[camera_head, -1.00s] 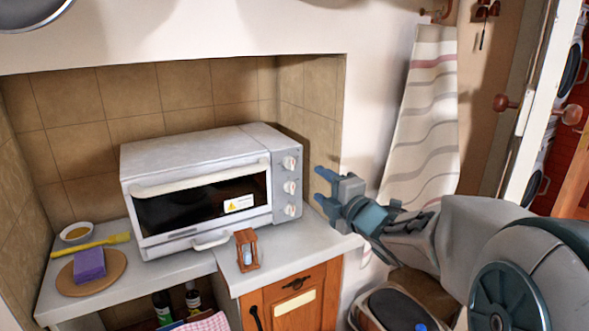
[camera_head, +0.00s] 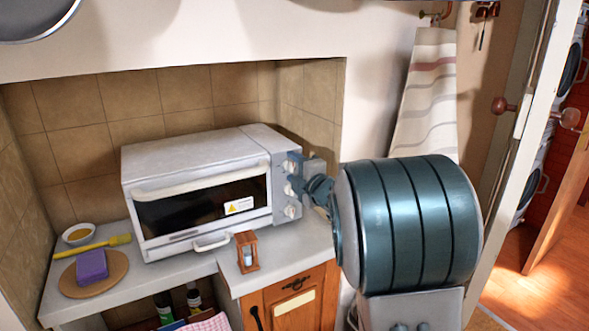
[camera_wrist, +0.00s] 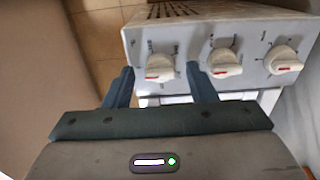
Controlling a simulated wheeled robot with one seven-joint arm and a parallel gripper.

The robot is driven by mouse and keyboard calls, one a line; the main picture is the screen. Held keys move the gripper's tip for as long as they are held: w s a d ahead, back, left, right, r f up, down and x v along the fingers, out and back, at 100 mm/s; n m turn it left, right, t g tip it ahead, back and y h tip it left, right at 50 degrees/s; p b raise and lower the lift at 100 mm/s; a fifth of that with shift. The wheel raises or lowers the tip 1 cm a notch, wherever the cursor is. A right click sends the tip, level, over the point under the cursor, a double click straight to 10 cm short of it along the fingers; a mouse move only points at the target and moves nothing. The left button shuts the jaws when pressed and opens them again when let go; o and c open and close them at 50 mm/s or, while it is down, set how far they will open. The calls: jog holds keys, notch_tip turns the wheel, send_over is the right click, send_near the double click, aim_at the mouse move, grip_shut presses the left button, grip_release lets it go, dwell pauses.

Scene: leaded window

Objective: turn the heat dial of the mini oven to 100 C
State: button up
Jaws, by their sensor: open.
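The white mini oven (camera_head: 195,170) stands on the counter with a grey control panel on its right front. The panel carries three white dials in a column. In the wrist view they stand in a row: the left dial (camera_wrist: 158,67), the middle dial (camera_wrist: 225,62) and the right dial (camera_wrist: 283,60). Each has a red mark; the printed labels are too small to read, so I cannot tell which is the heat dial. My gripper (camera_head: 296,174) is open at the panel's upper part. In the wrist view its fingers (camera_wrist: 159,76) straddle the left dial, apparently without gripping it.
A purple sponge (camera_head: 92,265) on a round board (camera_head: 118,268), a yellow brush (camera_head: 90,246) and a small bowl (camera_head: 78,234) lie at left. A striped towel (camera_head: 428,95) hangs behind my arm.

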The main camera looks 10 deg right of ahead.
jog(key=c, duration=1)
jog(key=shift+o, duration=0.2)
jog(key=shift+m, duration=0.3)
jog(key=m+b, duration=0.1)
jog(key=m, duration=0.1)
jog(key=shift+d+m+b, duration=0.1)
jog(key=shift+m+b, duration=0.2)
jog(key=shift+m, duration=0.1)
jog(key=m, duration=0.3)
jog(key=shift+m, duration=0.3)
jog(key=m, duration=0.4)
jog(key=shift+m+p, duration=0.45)
jog(key=shift+m, duration=0.85)
